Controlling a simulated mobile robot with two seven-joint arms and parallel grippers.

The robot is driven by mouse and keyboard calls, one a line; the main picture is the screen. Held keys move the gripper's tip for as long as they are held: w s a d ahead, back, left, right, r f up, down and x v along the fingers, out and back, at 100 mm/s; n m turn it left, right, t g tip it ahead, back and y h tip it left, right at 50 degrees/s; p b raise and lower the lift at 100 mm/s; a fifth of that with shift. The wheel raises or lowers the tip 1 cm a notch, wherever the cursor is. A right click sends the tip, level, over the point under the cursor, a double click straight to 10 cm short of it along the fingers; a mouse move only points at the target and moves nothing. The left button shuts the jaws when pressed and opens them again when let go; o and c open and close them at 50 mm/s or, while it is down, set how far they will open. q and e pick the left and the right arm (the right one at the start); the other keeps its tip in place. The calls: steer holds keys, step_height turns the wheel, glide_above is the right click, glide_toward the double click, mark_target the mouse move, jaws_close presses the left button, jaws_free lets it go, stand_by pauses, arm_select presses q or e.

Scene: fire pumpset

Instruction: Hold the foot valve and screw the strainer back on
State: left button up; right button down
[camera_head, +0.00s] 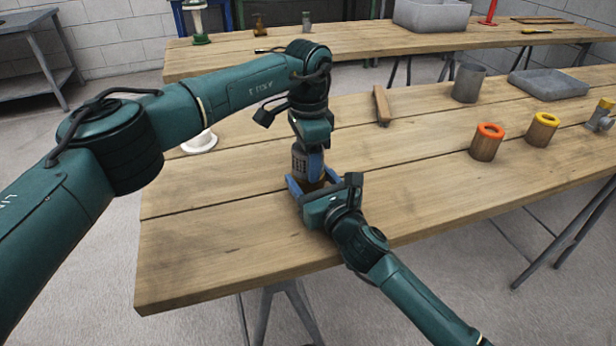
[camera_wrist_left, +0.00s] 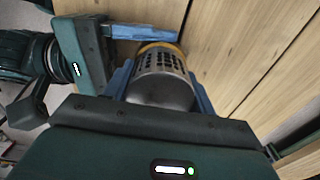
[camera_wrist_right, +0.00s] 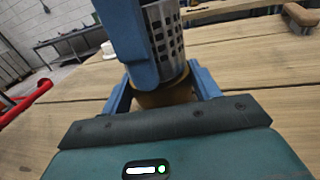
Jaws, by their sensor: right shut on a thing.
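The strainer (camera_head: 299,160), a grey perforated metal cylinder, stands upright over the brass foot valve (camera_wrist_right: 166,95) near the front of the table. In the right wrist view the strainer (camera_wrist_right: 163,35) meets the valve's top; whether the threads engage is hidden. My right gripper (camera_head: 312,186) is low at the table and shut on the foot valve, a blue finger on each side. My left gripper (camera_head: 312,165) comes down from above with its fingers on both sides of the strainer, which also shows in the left wrist view (camera_wrist_left: 160,70). Whether these fingers press on it is unclear.
A grey metal cup (camera_head: 468,83), a grey tray (camera_head: 549,84), an orange-topped cylinder (camera_head: 487,142) and a yellow-topped cylinder (camera_head: 541,129) stand at the right. A white flanged part (camera_head: 199,142) is at the left. The table's front is clear.

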arm_select(q)
steer(key=c, duration=0.5)
steer(key=m, duration=0.5)
steer(key=shift+m, duration=0.3)
steer(key=m, duration=1)
steer(key=shift+m, duration=0.4)
steer(key=m, duration=0.8)
steer(key=shift+m, duration=0.3)
steer(key=m, duration=1.2)
steer(key=shift+m, duration=0.4)
steer(key=m, duration=0.4)
steer(key=shift+f, duration=0.1)
steer(key=m, duration=0.4)
steer(key=shift+m, duration=0.4)
steer(key=m, duration=1)
steer(key=shift+m, duration=0.3)
steer(key=m, duration=0.4)
steer(key=o, duration=1.2)
steer(key=shift+c, duration=0.2)
